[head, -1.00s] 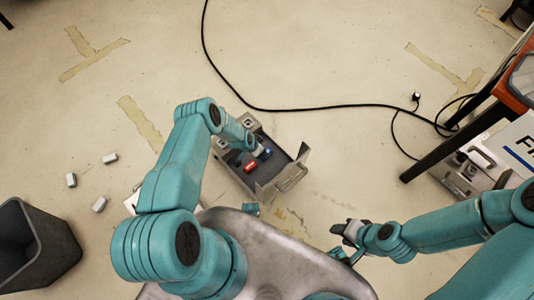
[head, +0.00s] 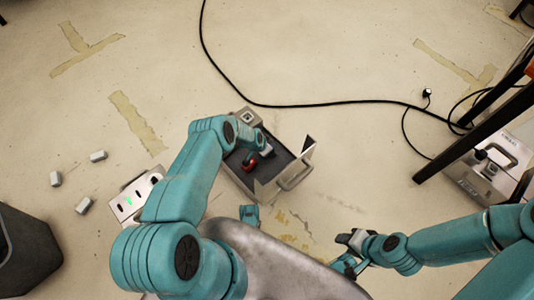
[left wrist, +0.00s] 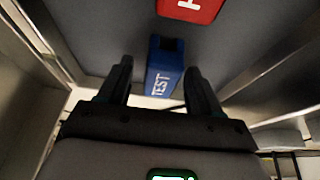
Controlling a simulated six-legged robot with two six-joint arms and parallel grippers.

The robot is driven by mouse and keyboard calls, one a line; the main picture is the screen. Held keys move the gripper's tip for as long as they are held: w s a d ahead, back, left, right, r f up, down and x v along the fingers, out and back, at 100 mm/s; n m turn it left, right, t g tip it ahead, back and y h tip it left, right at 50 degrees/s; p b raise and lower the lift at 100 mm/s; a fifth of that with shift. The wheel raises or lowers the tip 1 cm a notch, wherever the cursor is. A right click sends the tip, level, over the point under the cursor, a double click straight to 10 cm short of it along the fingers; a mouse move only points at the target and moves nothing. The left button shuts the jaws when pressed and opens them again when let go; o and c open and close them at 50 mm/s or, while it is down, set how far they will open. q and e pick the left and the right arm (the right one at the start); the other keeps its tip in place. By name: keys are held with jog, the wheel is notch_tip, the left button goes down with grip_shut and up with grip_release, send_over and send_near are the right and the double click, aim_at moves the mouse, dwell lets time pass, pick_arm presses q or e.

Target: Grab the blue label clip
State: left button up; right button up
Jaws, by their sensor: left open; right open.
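The blue label clip (left wrist: 163,62), marked TEST, lies in the grey tray (head: 300,172) on the floor. In the left wrist view it sits between the tips of my open left gripper (left wrist: 158,70), with a gap showing beside each finger. In the head view my left gripper (head: 264,149) reaches down into the tray, and I cannot make out the blue clip there. A red clip (left wrist: 190,8) lies just beyond the blue one; it also shows in the head view (head: 251,162). My right gripper (head: 349,241) is open and empty, low over the floor, right of the tray.
The tray walls rise close around my left gripper. Several small white blocks (head: 98,156) lie on the floor at left, near a white box with a green light (head: 128,199) and a dark bin (head: 30,245). A black cable (head: 300,106) crosses the floor behind the tray.

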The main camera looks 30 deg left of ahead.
pick_arm(q)
jog(key=c, duration=1)
jog(key=shift+c, duration=0.2)
notch_tip(320, 180, up, 20)
jog(key=p, duration=1.7)
